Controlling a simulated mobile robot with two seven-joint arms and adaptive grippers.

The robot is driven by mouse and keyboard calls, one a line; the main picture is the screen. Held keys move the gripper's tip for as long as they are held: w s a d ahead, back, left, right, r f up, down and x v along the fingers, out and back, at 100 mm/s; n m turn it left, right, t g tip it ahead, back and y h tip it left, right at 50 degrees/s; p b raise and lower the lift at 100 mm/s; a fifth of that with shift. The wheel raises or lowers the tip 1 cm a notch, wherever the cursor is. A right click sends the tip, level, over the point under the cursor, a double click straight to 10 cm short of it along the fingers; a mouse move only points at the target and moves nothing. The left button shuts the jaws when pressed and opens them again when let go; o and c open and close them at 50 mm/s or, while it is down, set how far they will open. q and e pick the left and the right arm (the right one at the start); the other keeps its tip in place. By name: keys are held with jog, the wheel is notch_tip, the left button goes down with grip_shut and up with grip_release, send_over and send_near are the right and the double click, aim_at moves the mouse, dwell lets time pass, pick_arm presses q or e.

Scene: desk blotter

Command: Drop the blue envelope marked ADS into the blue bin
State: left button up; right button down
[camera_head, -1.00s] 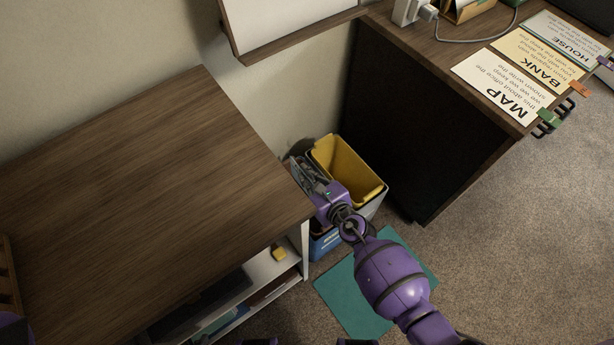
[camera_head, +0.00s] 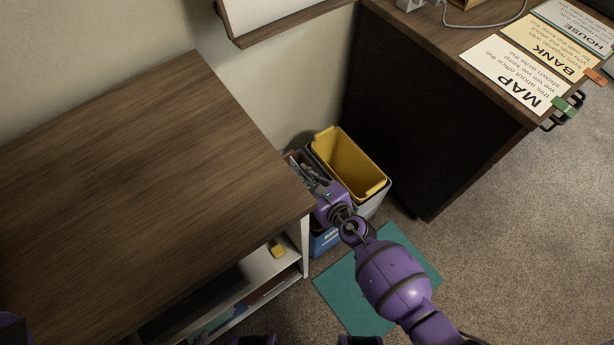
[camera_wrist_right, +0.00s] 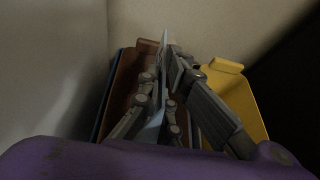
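The blue bin (camera_head: 324,243) stands on the floor beside the shelf unit, mostly hidden under my right gripper. In the right wrist view its blue rim (camera_wrist_right: 103,98) and brownish inside show below the fingers. My right gripper (camera_head: 303,168) is over the bin's opening. In the right wrist view its fingers (camera_wrist_right: 168,65) close on a thin pale blue-grey sheet, seen nearly edge-on, which looks like the envelope (camera_wrist_right: 154,127). The ADS marking cannot be read. My left gripper is not in view.
A bin with a yellow inside (camera_head: 350,163) stands right beside the blue bin. The wooden shelf top (camera_head: 150,190) is close on the left, and a dark desk side (camera_head: 430,120) rises on the right. A teal mat (camera_head: 345,295) lies on the carpet in front.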

jog(key=shift+f+b, duration=0.7)
jog(key=shift+f, duration=0.25)
jog(key=c, duration=1.9)
grip_release()
jog(key=shift+o, duration=0.2)
jog(key=shift+s, duration=0.1)
jog(key=v, duration=1.2)
